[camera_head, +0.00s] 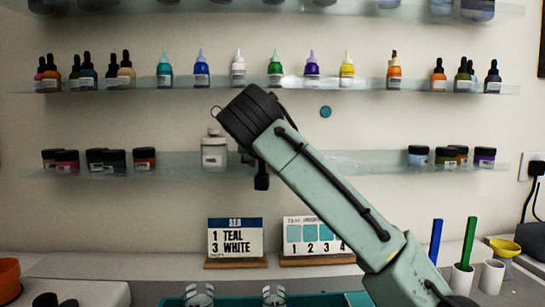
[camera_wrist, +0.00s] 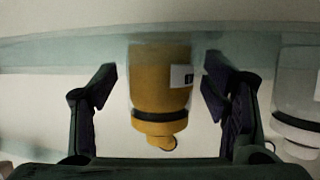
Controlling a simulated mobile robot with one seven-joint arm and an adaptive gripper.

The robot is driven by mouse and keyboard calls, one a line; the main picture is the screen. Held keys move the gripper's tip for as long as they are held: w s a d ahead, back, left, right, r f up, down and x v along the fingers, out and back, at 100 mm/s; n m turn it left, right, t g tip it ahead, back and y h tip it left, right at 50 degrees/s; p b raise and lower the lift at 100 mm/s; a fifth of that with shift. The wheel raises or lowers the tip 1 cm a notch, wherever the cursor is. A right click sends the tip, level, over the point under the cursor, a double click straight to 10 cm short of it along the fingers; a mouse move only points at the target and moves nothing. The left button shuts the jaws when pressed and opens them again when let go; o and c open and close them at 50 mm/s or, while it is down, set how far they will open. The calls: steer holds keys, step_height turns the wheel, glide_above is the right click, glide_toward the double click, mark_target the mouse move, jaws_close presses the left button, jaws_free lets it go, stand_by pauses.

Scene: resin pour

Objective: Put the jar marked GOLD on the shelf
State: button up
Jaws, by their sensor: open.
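A gold-yellow jar (camera_wrist: 158,85) with a dark band near its cap and a small spout shows in the wrist view, which looks upside down. Its base meets the pale shelf strip (camera_wrist: 60,48). A white label with a dark mark is partly visible; I cannot read it. My gripper (camera_wrist: 160,80) is open, with one finger on each side of the jar and a gap on both sides. In the head view my arm hides the jar; the lower glass shelf (camera_head: 330,162) runs behind the arm.
A whitish jar (camera_wrist: 298,95) stands close beside one finger; a white jar (camera_head: 214,152) is on the lower shelf. Small dark-lidded jars (camera_head: 106,160) stand farther left, others right. Dropper bottles (camera_head: 312,70) line the shelf above. A SEA card (camera_head: 236,238) stands on the counter.

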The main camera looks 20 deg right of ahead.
steer(key=shift+r+p, duration=0.3)
steer(key=b+v, duration=0.1)
steer(key=v, duration=1.1)
steer(key=shift+f, duration=0.2)
steer(key=shift+a, duration=0.1)
steer(key=shift+a, duration=0.1)
